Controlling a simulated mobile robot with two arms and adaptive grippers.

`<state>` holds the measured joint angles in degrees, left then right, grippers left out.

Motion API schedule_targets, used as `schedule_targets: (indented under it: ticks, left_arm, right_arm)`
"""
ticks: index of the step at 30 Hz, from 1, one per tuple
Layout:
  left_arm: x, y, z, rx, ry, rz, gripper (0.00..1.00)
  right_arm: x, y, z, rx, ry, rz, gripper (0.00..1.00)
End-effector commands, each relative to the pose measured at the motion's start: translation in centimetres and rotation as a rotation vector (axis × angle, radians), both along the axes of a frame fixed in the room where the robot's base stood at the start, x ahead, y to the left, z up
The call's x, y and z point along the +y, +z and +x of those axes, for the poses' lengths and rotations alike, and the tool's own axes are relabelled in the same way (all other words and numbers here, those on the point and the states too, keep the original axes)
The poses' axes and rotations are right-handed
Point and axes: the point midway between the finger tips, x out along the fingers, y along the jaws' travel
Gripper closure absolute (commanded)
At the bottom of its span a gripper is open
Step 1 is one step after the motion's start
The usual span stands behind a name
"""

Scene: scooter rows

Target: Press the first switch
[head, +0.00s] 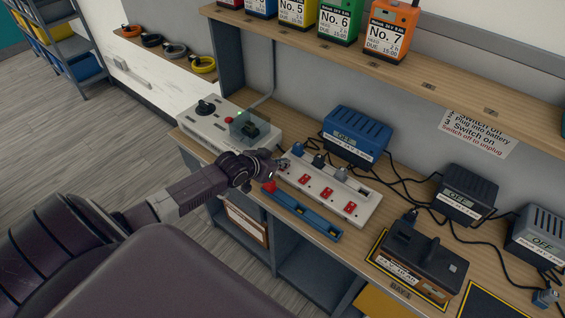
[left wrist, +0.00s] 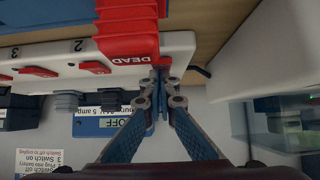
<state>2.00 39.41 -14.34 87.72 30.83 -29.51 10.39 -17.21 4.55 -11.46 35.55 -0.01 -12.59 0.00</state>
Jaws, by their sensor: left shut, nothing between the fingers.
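A white power strip (head: 367,205) with red rocker switches lies on the bench; it also fills the upper left of the left wrist view (left wrist: 40,55). Three switches show clearly in the head view, such as this one (head: 303,178). Numbers 2 and 3 are readable in the wrist view. My left gripper (head: 280,166) is shut and empty at the strip's left end. In the wrist view its fingertips (left wrist: 161,72) are close to a small patch of red, probably the first switch, mostly hidden. Contact cannot be told. My right gripper is not in view.
A blue tray (head: 318,227) with a red end marked DEAD (left wrist: 128,48) lies along the strip's front. Dark plugs (head: 318,160) stand in the strip. A blue charger (head: 368,153) is behind. A control box (head: 190,117) stands left. Cables run rightward.

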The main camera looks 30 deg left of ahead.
Motion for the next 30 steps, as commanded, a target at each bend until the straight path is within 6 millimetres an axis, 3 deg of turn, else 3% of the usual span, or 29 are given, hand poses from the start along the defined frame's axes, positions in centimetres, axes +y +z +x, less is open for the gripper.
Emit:
schedule_targets:
  ticks: [9, 21, 30]
  left_arm:
    - [-0.1, 0.4, 1.2, 0.001, 0.000, -0.001, 1.00]
    - [-0.1, 0.6, 1.4, 0.001, 0.000, 0.000, 1.00]
    - [-0.3, 4.1, 1.9, 0.001, 0.001, 0.000, 1.00]
  right_arm:
    - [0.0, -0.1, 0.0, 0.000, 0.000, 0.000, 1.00]
    - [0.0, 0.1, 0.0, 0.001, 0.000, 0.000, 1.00]
    - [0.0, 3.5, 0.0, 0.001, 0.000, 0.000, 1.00]
